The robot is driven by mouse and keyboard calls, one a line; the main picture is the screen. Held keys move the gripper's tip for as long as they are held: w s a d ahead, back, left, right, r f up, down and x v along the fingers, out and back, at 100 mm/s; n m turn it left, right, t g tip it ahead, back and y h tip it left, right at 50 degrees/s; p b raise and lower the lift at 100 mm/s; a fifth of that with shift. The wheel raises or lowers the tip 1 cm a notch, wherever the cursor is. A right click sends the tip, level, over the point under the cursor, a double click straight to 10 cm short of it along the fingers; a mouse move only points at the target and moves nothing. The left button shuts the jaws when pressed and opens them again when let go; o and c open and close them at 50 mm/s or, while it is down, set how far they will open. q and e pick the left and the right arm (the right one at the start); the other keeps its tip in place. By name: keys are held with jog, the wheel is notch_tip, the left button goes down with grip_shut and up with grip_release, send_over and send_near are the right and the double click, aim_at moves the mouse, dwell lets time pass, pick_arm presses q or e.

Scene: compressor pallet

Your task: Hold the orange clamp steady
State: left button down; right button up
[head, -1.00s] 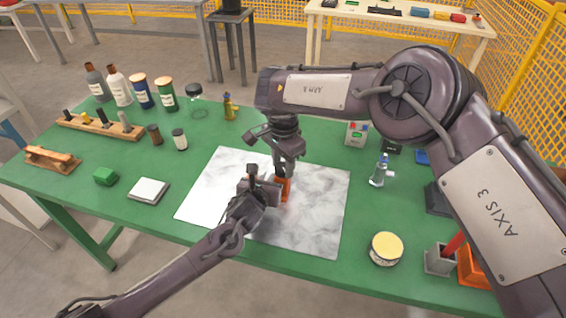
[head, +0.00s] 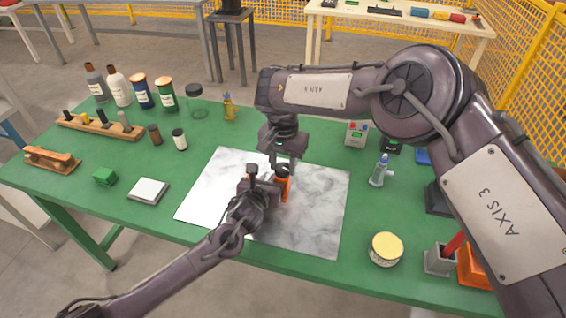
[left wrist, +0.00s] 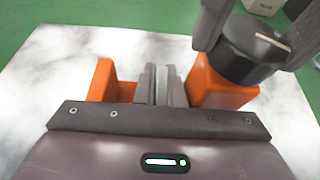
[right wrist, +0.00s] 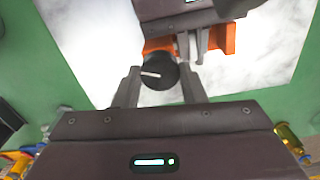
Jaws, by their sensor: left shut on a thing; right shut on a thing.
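The orange clamp (head: 284,188) stands on the white marbled slab; its orange body also shows in the left wrist view (left wrist: 222,90). My left gripper (head: 262,190) is shut on the clamp's middle, with its fingers (left wrist: 160,84) close together between two orange parts. A black round knob (head: 283,170) with a white line sits on top of the clamp. My right gripper (head: 289,158) is above it, and in the right wrist view its fingers (right wrist: 160,84) are on both sides of the knob (right wrist: 158,73). The clamp's lower part is partly hidden by my left gripper.
The marbled slab (head: 215,195) lies on the green table (head: 120,208). A white pad (head: 148,190) and a green block (head: 104,177) lie to the left. A yellow-lidded jar (head: 386,247) and a small bottle (head: 380,172) stand to the right. Bottles (head: 165,95) stand at the back left.

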aim_at(284, 168)
jog(key=shift+s+d+f, duration=0.2)
jog(key=shift+d, duration=0.1)
jog(key=o, duration=1)
jog(key=shift+a+r, duration=0.1)
jog(key=shift+r, duration=0.15)
notch_tip(284, 168, up, 7)
jog(key=shift+a+r, duration=0.15)
